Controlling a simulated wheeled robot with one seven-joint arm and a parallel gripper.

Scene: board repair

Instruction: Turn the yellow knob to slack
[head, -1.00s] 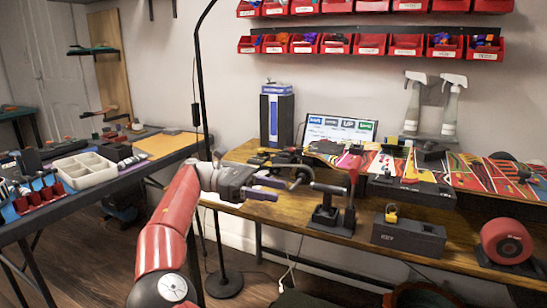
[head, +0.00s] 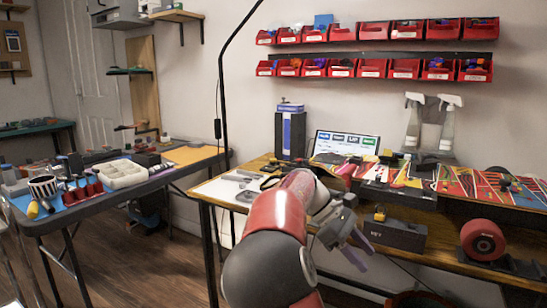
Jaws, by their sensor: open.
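A small yellow part (head: 379,213), which may be the yellow knob, sits on top of a dark grey box (head: 398,236) on the wooden workbench (head: 225,192). It is too small to tell its setting. My gripper (head: 359,252) is open and empty, in front of the bench edge. In the picture it is just left of and below the grey box, apart from the yellow part. My red arm hides part of the bench to the left of the box.
A red wheel-like reel (head: 483,240) stands right of the box. Behind are a colourful board (head: 470,183), a small screen (head: 345,144) and spray bottles (head: 447,123). A lamp pole (head: 222,100) rises at the left. A side table (head: 60,217) holds tools and a white tray.

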